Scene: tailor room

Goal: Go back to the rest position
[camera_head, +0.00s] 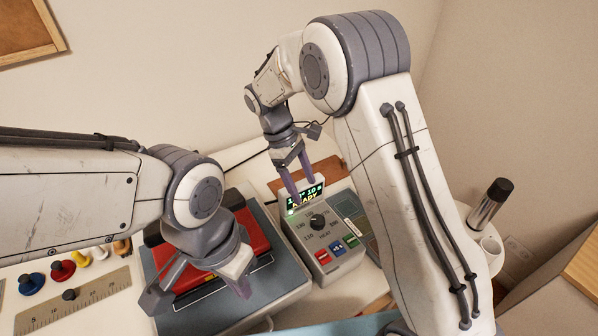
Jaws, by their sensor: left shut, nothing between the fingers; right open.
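My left gripper (243,287) hangs over a red and dark flat press (256,236) on the table at the left of centre. Its fingers are together with nothing seen between them, and the arm hides part of the press. My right gripper (298,186) is above the grey control box (312,262), close to its lit display (304,197). Its fingers point down, apart and empty. I cannot tell whether they touch the box.
A ruler plate (85,305) and several coloured knobs (62,270) lie at the left. A dark-capped bottle (488,205) and a white cup (490,246) stand at the right. Walls rise behind.

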